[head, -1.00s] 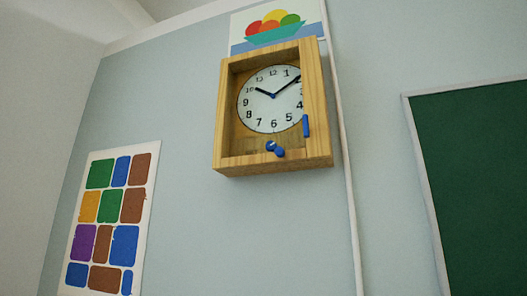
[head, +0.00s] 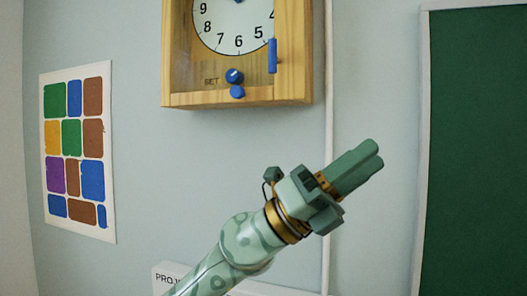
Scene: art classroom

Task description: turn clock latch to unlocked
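The wooden wall clock (head: 295,60) hangs at the top of the head view, its upper part cut off by the frame. A blue latch (head: 236,82) with a round knob and a short lobe pointing down sits low on its front, right of the word "SET". A blue upright handle (head: 272,56) is on the right side of the clock's front. My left gripper (head: 368,163) is below and right of the clock, apart from it, pointing up and right. Its two green fingers lie close together with nothing seen between them. My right gripper is not in view.
A poster of coloured blocks (head: 78,150) hangs on the wall at left. A green chalkboard (head: 478,150) fills the right. A pale pipe or strip (head: 328,120) runs down the wall. A white labelled object (head: 165,277) is at the bottom. The wall below the clock is bare.

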